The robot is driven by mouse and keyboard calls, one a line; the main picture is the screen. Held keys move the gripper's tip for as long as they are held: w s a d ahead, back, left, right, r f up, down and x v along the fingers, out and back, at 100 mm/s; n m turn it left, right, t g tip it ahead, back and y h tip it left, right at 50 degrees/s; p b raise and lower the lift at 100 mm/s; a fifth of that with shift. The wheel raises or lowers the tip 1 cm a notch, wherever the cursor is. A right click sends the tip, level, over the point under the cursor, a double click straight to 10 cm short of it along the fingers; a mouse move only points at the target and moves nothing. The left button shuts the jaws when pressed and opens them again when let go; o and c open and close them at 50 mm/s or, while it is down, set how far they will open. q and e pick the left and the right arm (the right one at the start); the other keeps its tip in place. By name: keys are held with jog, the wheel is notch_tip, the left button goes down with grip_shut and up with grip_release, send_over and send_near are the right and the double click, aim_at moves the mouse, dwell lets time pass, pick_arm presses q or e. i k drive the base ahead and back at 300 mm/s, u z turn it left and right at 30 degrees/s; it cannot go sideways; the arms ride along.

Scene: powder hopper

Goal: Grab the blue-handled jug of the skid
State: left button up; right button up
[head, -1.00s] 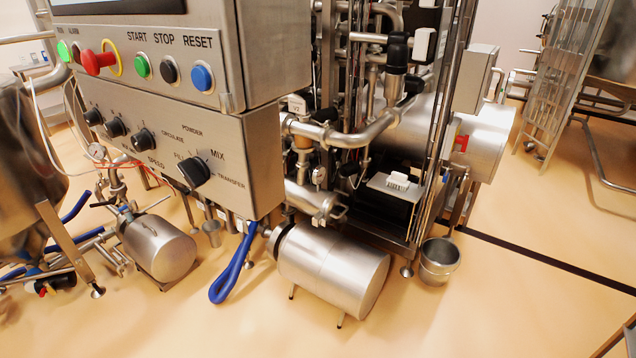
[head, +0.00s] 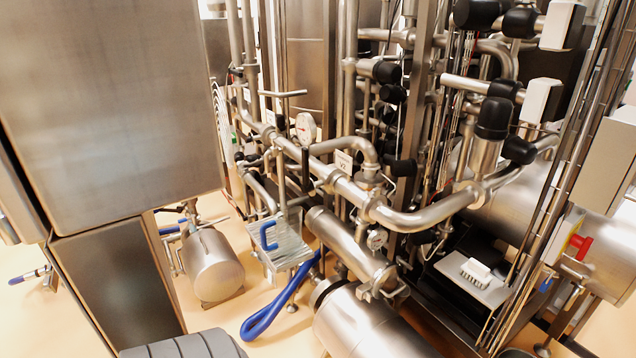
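Neither of my grippers is in view.
A big steel cabinet (head: 110,100) blocks the left side. A blue hose loop (head: 265,325) hangs below the ribbed piece, beside a steel motor cylinder (head: 365,325). Another cylinder (head: 212,265) stands on the floor. A red valve lever (head: 580,245) is at the right.

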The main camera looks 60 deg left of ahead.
aim_at(288, 221)
jog(key=i, duration=0.55)
jog(key=u, duration=1.5)
jog(key=i, duration=0.75)
jog(key=z, duration=0.2)
